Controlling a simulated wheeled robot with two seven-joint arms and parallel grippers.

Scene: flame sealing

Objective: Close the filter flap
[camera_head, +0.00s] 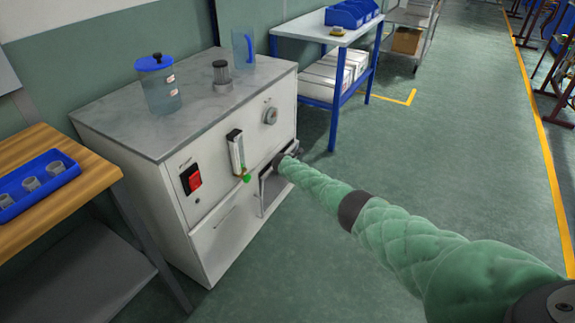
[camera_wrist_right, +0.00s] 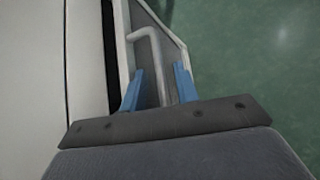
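The filter flap (camera_head: 263,196) is on the right part of the white cabinet's front and stands open, tilted out, with a dark gap beside it. In the right wrist view the flap (camera_wrist_right: 144,62) shows a bent grey handle bar (camera_wrist_right: 160,62). My right gripper (camera_wrist_right: 158,88) has its two blue fingers apart, one on each side of the bar, with space visible between the fingers and the bar. In the head view my right arm reaches to the flap, and its fingertips are hidden there. My left gripper is in neither view.
The cabinet (camera_head: 214,264) carries a blue-lidded jar (camera_head: 160,88), a dark-topped filter cup (camera_head: 221,76) and a clear jug (camera_head: 243,48). A red switch (camera_head: 192,178) is on its front. A wooden table (camera_head: 75,205) stands left, a blue-framed table (camera_head: 318,28) behind.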

